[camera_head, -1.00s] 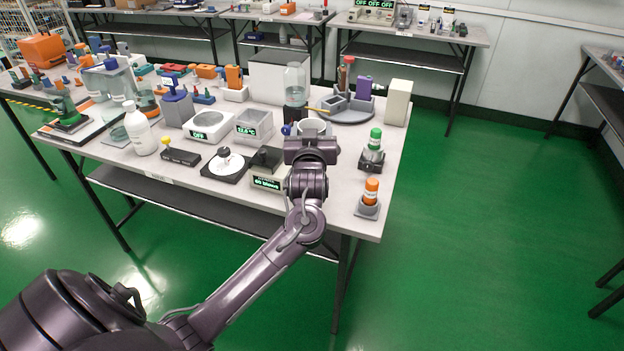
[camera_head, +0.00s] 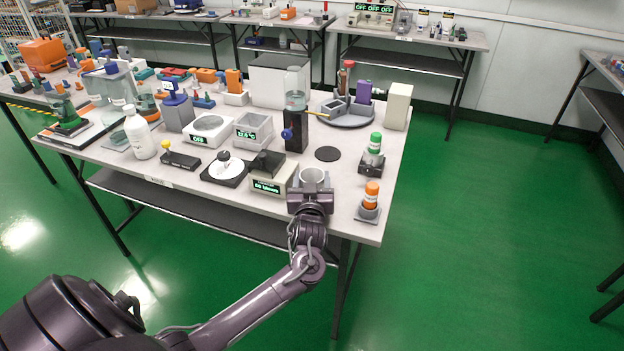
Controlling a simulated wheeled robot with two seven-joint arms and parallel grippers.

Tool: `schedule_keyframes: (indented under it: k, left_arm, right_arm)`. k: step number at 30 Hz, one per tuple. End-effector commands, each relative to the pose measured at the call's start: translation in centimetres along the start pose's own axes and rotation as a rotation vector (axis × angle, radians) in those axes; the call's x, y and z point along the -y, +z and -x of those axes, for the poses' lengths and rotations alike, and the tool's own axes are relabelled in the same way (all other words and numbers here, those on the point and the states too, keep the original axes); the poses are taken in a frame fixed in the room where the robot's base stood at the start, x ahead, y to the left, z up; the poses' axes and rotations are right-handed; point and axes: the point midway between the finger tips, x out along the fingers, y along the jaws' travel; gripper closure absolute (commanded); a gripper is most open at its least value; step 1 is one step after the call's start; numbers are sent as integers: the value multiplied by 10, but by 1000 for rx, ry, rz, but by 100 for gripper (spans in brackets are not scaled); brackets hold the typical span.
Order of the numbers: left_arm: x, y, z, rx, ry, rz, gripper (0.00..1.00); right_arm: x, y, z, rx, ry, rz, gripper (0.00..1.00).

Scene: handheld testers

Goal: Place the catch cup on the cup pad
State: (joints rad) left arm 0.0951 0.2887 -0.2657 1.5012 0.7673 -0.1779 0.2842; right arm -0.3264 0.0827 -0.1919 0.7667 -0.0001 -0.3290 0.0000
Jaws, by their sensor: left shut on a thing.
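The catch cup (camera_head: 312,175) is a pale grey open cup. My left gripper (camera_head: 311,189) is shut on it near the table's front edge, just right of the box with the green "60 blows" style display (camera_head: 271,185). A flat round black pad (camera_head: 327,154), which looks like the cup pad, lies bare on the table behind and slightly right of the cup. The cup is apart from this pad. The gripper hides the cup's lower part, so its height above the table cannot be told. My right gripper is not in view.
A black stand with a blue knob (camera_head: 295,137) and clear cylinder (camera_head: 295,90) rises left behind the pad. A green-capped bottle (camera_head: 375,143) and an orange bottle (camera_head: 371,194) stand to the right. Table between cup and orange bottle is clear.

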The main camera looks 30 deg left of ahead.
Motion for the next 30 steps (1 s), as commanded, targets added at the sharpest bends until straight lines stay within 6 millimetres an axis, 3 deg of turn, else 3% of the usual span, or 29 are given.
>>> schedule_keyframes:
  k: [7,8,12,23,25,30]
  left_arm:
    - [0,4,0,0,0,0,68]
    - [0,3,0,0,0,0,38]
    - [0,3,0,1,0,0,20]
    - [2,5,-1,-1,-4,-1,20]
    - [1,6,10,4,-3,1,20]
    - [3,8,42,4,-2,2,20]
  right_arm:
    - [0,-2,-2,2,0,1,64]
    - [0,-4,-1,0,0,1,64]
    - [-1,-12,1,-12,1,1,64]
    - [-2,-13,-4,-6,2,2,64]
    - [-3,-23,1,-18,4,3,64]
    - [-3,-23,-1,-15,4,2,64]
